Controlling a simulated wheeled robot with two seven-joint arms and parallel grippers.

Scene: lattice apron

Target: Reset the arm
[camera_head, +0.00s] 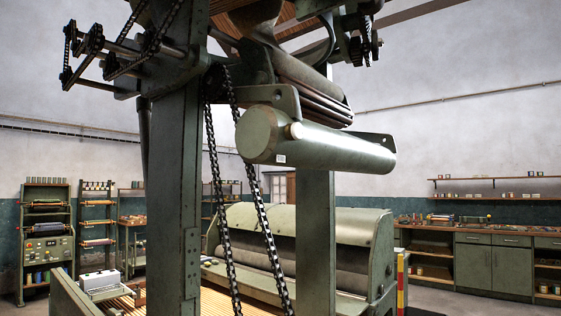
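Neither of my grippers shows in the head view, and no part of my arms can be made out. Whether either gripper is open, shut or holding something cannot be seen. The view is filled by a large green machine with a thick upright post (174,200) and a big horizontal roller (318,143) high in the middle.
Chains (228,190) hang beside the post. A lower green machine section (300,240) stands behind it. A white box (99,281) sits at lower left. Shelving racks (97,225) stand at far left, and a cabinet counter (492,265) lines the right wall. Some floor shows at lower right.

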